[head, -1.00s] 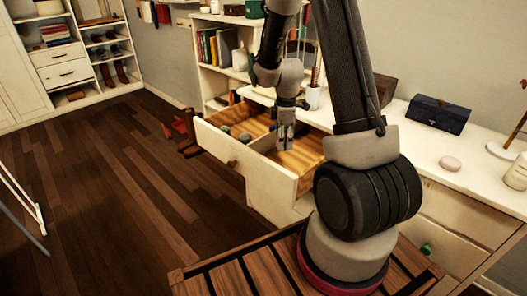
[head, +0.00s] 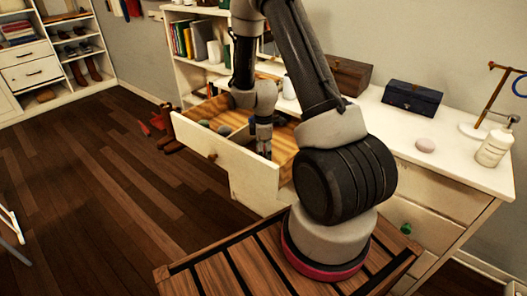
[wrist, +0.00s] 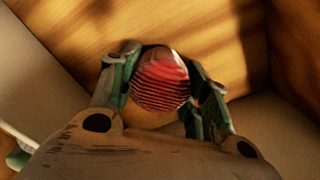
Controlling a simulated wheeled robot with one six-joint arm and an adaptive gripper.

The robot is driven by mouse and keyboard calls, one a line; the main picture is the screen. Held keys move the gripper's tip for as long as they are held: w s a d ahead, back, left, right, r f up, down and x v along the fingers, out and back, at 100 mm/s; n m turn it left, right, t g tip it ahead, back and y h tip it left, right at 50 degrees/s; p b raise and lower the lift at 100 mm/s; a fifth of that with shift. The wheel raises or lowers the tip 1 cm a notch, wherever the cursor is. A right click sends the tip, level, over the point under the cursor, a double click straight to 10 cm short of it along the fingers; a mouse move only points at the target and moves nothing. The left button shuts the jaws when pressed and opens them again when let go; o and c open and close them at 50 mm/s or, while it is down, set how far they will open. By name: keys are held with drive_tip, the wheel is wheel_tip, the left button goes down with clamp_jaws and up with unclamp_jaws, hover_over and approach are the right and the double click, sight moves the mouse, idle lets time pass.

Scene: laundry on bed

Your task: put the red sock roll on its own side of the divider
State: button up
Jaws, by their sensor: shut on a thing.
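The red sock roll (wrist: 160,80), striped red and dark, sits between the two fingers of my gripper (wrist: 158,92) in the wrist view. My gripper is shut on it, with the drawer's wooden floor behind. In the head view my gripper (head: 264,153) reaches down into the open drawer (head: 222,158), in the right-hand part, and hides the roll. The divider (head: 242,134) is partly hidden by my arm. I cannot tell whether the roll touches the floor. Dark rolls (head: 224,130) lie in the left part of the drawer.
The white dresser top (head: 380,122) holds a blue box (head: 412,97), a brown box (head: 347,75), a pink round thing (head: 425,145) and a white bottle (head: 494,147). The drawer walls stand close around my gripper.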

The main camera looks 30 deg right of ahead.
drive_tip(key=o, duration=1)
drive_tip(key=shift+r, duration=0.25)
drive_tip(key=s+a+r+m+t, duration=0.1)
drive_tip(key=s+r+m, duration=0.15)
drive_tip(key=r, duration=0.95)
drive_tip(key=s+a+r+m, duration=0.1)
drive_tip(key=s+r+m, duration=0.15)
drive_tip(key=r, duration=1.05)
drive_tip(key=s+a+r+m+t, duration=0.1)
drive_tip(key=s+r+m, duration=0.1)
drive_tip(key=s, duration=0.4)
drive_tip(key=s+a+r+m+t, duration=0.1)
drive_tip(key=s+r+m, duration=0.2)
drive_tip(key=s+r, duration=0.2)
drive_tip(key=s+a+r+m+t, duration=0.1)
drive_tip(key=s+r+m, duration=0.2)
drive_tip(key=s, duration=0.4)
drive_tip(key=shift+v, duration=0.75)
drive_tip(key=shift+s, duration=0.1)
